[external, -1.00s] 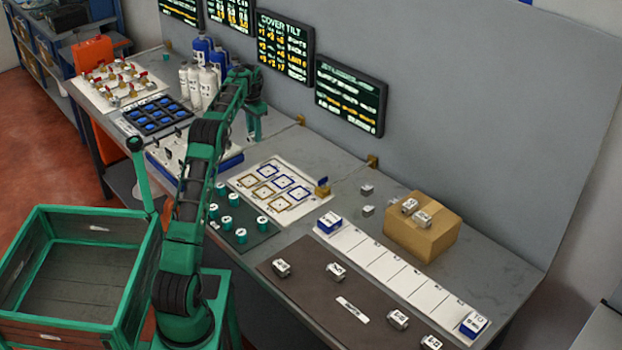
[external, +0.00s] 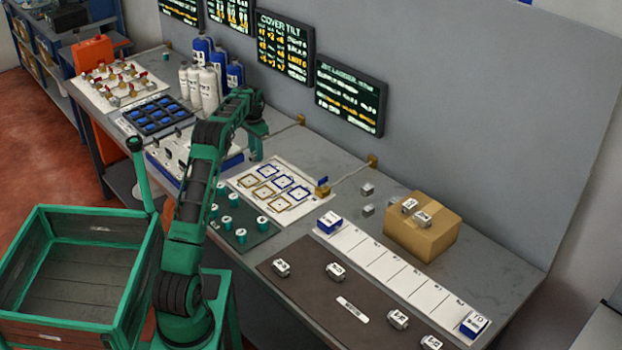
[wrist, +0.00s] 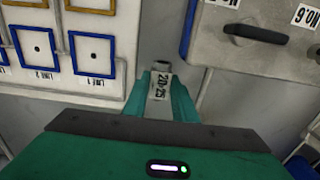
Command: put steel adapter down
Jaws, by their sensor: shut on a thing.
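A small grey steel adapter (wrist: 160,86) marked "20-25" sits between the green fingers of my gripper (wrist: 158,98) in the wrist view. My gripper is shut on it. In the external view my gripper (external: 257,157) points down over the grey bench (external: 300,150), between the white station with black handles (external: 170,160) and the white board with blue and tan squares (external: 242,182). The adapter cannot be made out in that view. In the wrist view bare bench shows around the adapter; I cannot tell whether it touches the surface.
The squares board (wrist: 113,75) is left and the handled station (wrist: 250,65) right in the wrist view, leaving a narrow gap. Other grey adapters lie on the brown mat (external: 300,300), the bench and the cardboard box (external: 420,242). Bottles (external: 208,90) stand behind the arm.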

